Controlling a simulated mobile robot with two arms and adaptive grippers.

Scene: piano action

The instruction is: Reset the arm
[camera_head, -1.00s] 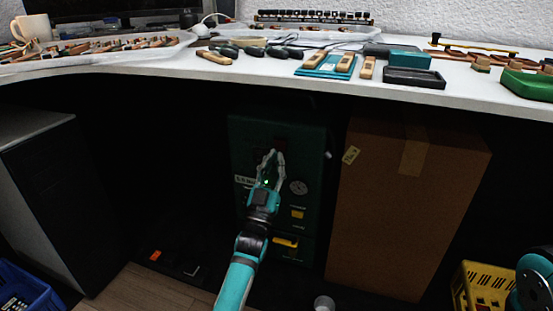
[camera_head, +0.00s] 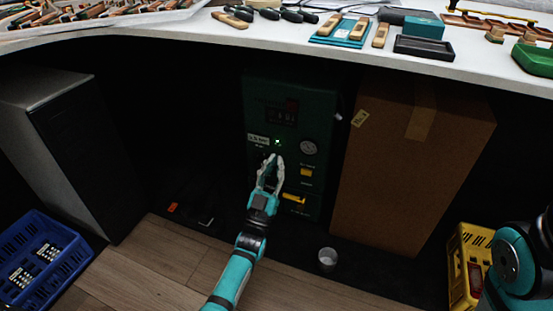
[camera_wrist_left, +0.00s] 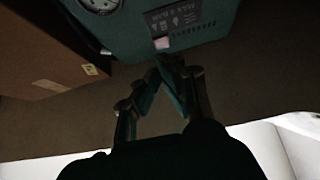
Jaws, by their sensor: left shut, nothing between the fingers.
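My left arm (camera_head: 236,268) reaches from the bottom of the head view into the dark space under the desk. Its gripper (camera_head: 272,160) is shut and empty, in front of the dark green machine (camera_head: 317,175). A green light shows on the machine just above the fingertips. In the left wrist view the fingers (camera_wrist_left: 157,75) come together at their tips, with the machine (camera_wrist_left: 200,25) and its gauge beyond them. I cannot tell whether the fingertips touch the machine. My right arm (camera_head: 515,265) shows only in part at the right edge; its gripper is out of view.
The white desk (camera_head: 290,44) spans above with tools on it. A cardboard box (camera_head: 400,170) stands right of the machine and a dark cabinet (camera_head: 85,150) at left. A blue crate (camera_head: 40,255), a yellow crate (camera_head: 465,265) and a small metal cup (camera_head: 327,257) are on the floor.

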